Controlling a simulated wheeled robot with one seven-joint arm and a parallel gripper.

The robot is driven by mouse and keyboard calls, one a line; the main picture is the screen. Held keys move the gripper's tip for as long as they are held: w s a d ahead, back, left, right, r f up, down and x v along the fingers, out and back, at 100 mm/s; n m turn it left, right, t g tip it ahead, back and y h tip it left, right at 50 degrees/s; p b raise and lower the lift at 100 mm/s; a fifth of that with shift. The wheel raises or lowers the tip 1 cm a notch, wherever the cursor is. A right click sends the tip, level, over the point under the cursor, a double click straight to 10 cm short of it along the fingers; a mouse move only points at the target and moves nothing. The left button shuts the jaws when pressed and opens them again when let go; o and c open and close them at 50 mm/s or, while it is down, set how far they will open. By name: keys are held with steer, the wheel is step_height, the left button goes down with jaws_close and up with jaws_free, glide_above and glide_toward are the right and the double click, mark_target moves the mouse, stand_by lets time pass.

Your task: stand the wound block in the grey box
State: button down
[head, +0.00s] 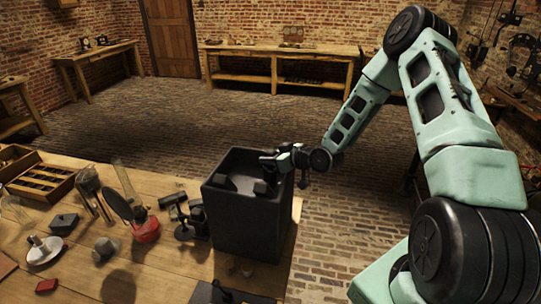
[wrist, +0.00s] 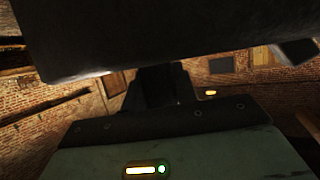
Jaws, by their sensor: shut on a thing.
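The grey box (head: 246,226) is tall, dark and open at the top, and stands upright at the table's right edge in the head view. My gripper (head: 270,161) is at the box's upper right rim, reaching in over the opening from the right. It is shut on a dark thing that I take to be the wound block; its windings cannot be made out. In the wrist view, a large dark slab (wrist: 180,38) fills the top, close to the camera beyond my fingers. Small dark shapes show inside the box; I cannot tell how the block sits against its walls or floor.
A black instrument (head: 189,219) stands close to the box's left. Further left are a red-based item (head: 146,230), a small dark block (head: 64,222), a white dish (head: 43,250) and a wooden tray (head: 38,180). Open floor lies to the right.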

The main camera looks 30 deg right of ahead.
steer(key=shift+f, duration=0.15)
steer(key=c, duration=1.1)
jaws_free()
steer(key=b+v, duration=0.4)
steer(key=v, duration=0.8)
steer(key=shift+r, duration=0.2)
